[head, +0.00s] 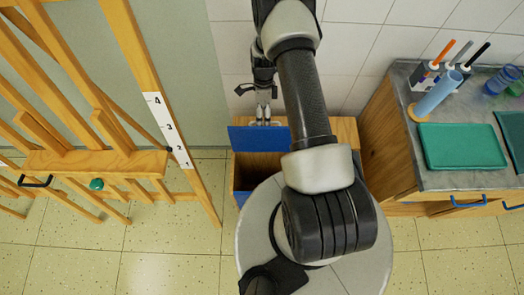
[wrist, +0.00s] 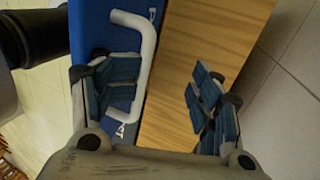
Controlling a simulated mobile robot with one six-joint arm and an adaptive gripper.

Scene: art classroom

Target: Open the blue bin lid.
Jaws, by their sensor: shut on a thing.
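The blue bin lid (head: 258,138) is in the middle of the head view, on a wooden bin (head: 345,132) partly hidden by my arm. A dark brown hollow (head: 262,165) shows on the near side of the lid, so the lid seems to stand partly open. In the wrist view the blue lid (wrist: 90,25) carries a pale bar handle (wrist: 146,50). My gripper (head: 263,112) is at the lid's far edge. In the wrist view my gripper (wrist: 165,95) is shut on the handle, which lies beside the left finger; the right finger appears farther off, over wood.
A wooden easel (head: 95,162) stands at the left. A counter (head: 440,182) with a green tray (head: 462,146), a blue roll (head: 436,95) and brushes stands at the right. A tiled wall is behind the bin. Floor is open at the lower left.

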